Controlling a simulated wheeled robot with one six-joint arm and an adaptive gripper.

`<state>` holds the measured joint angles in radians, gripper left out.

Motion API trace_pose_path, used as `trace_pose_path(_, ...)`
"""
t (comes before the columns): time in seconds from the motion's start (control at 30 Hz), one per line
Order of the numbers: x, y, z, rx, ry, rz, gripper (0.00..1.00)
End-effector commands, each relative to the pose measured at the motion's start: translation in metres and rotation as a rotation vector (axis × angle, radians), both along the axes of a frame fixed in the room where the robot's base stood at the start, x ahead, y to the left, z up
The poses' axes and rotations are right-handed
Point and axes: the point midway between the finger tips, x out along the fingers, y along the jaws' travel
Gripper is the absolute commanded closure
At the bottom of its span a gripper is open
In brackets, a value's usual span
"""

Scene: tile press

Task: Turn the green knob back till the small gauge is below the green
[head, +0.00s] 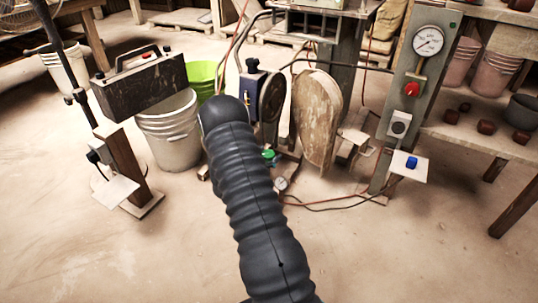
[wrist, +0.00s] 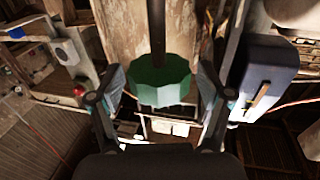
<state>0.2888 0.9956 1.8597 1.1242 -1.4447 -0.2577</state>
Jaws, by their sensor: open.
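The green knob (head: 268,155) sits low on the press, just right of my dark ribbed arm in the head view. In the wrist view the green knob (wrist: 162,88) is large and faceted, between the two spread fingers of my gripper (wrist: 160,78). Gaps show on both sides, so the fingers appear apart from it. In the head view my gripper is hidden behind my arm. The small gauge (head: 281,184) is a little below the knob; its needle is too small to read. I cannot make it out in the wrist view.
A grey post on the right carries a big gauge (head: 428,41), a red knob (head: 412,89) and a blue knob (head: 411,163). A white bucket (head: 168,135) stands left of my arm. Hoses (head: 325,208) lie on the floor by the press. The front floor is clear.

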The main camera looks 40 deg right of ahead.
Motion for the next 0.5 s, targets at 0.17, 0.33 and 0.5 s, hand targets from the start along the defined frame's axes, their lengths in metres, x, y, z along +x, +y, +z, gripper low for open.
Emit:
trace_pose_path(0.17,0.0004,-0.0020,-0.0001,0.000,0.000,0.000,0.22)
trace_pose_path(0.33,0.0004,-0.0018,-0.0001,0.000,0.000,0.000,0.32)
trace_pose_path(0.5,0.0003,-0.0018,0.0000,0.000,0.000,0.000,0.74)
